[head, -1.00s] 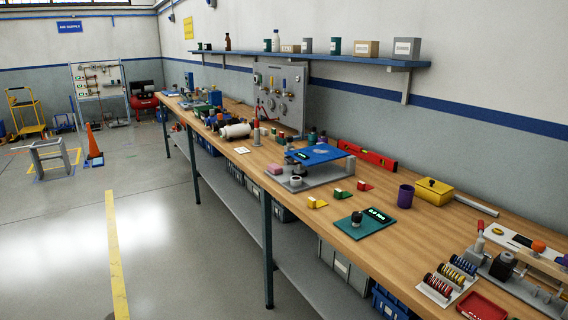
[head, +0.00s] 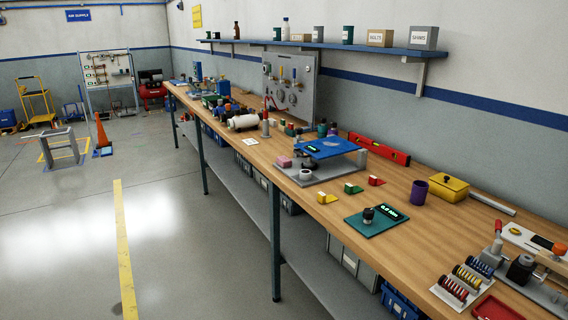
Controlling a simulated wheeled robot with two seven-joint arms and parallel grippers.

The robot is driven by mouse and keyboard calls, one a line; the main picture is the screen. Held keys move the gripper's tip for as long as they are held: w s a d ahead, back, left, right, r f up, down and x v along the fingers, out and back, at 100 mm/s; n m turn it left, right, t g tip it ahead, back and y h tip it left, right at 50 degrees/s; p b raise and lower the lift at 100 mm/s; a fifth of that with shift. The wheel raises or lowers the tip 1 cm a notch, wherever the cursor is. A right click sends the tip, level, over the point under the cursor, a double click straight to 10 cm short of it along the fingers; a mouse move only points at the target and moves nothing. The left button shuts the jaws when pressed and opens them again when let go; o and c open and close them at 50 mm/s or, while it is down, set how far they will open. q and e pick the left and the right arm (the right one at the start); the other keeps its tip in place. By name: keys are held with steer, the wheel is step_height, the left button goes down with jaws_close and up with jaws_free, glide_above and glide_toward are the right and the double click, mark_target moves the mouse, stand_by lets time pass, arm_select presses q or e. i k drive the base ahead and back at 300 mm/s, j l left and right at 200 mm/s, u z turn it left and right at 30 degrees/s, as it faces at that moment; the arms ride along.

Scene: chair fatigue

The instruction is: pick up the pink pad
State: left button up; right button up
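The pink pad (head: 284,161) is a small block near the front edge of the long wooden workbench (head: 405,178). It lies at the left end of a grey base plate (head: 322,176), left of a blue plate (head: 330,147) that is raised above that base. A white ring-shaped part (head: 305,175) stands just in front and to the right of the pad. I cannot tell whether the pad rests on the base plate or beside it. Neither of my grippers shows in the head view.
Yellow, green and red small blocks (head: 327,197) lie right of the base. A teal scale (head: 376,221), purple cup (head: 419,192) and yellow box (head: 449,188) stand farther right. A red level (head: 379,149) lies behind.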

mark_target(283, 161)
steer(key=i+j+z, duration=0.1)
steer(key=i+j, duration=0.25)
steer(key=i+j+z, duration=0.1)
steer(key=i+j, duration=0.2)
steer(key=i+j+z, duration=0.1)
steer(key=i+j, duration=0.25)
steer(key=i+j+z, duration=0.15)
steer(key=j, duration=0.3)
steer(key=i+j+z, duration=0.1)
steer(key=i+j, duration=0.3)
steer(key=i+j+z, duration=0.1)
steer(key=i+j, duration=0.15)
steer(key=j, duration=0.25)
steer(key=i+j+z, duration=0.1)
steer(key=i+j, duration=0.15)
steer(key=j, duration=0.25)
steer(key=i+j+z, duration=0.1)
steer(key=i+j, duration=0.15)
steer(key=j, duration=0.25)
